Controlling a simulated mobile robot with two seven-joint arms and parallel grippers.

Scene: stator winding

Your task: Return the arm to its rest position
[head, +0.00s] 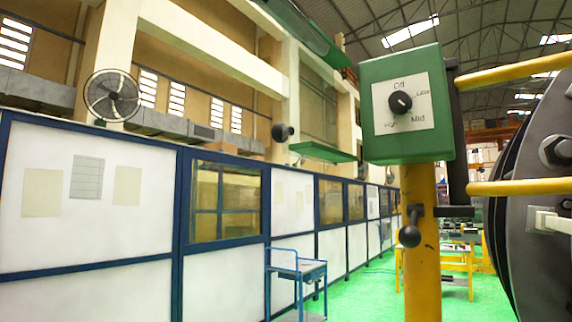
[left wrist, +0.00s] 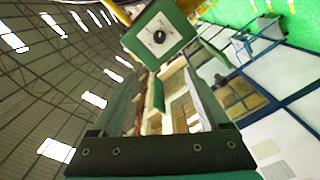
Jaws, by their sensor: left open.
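My left gripper (left wrist: 160,78) shows in the left wrist view, with its dark base along the bottom edge and its two fingers spread apart. It is open, and nothing is between the fingers. Neither arm nor gripper shows in the head view. A green control box (head: 400,105) with a black dial (head: 400,102) stands on a yellow post (head: 421,255) in the head view. The box also shows tilted beyond the fingertips in the left wrist view (left wrist: 180,25), apart from them as far as I can tell. My right gripper is not in view.
A large round grey machine (head: 540,210) with bolts and yellow bars (head: 520,186) fills the right edge. A white and blue partition wall (head: 90,220) runs along the left. A small blue stand (head: 297,272) is in front of it. The green floor (head: 375,290) between is mostly clear.

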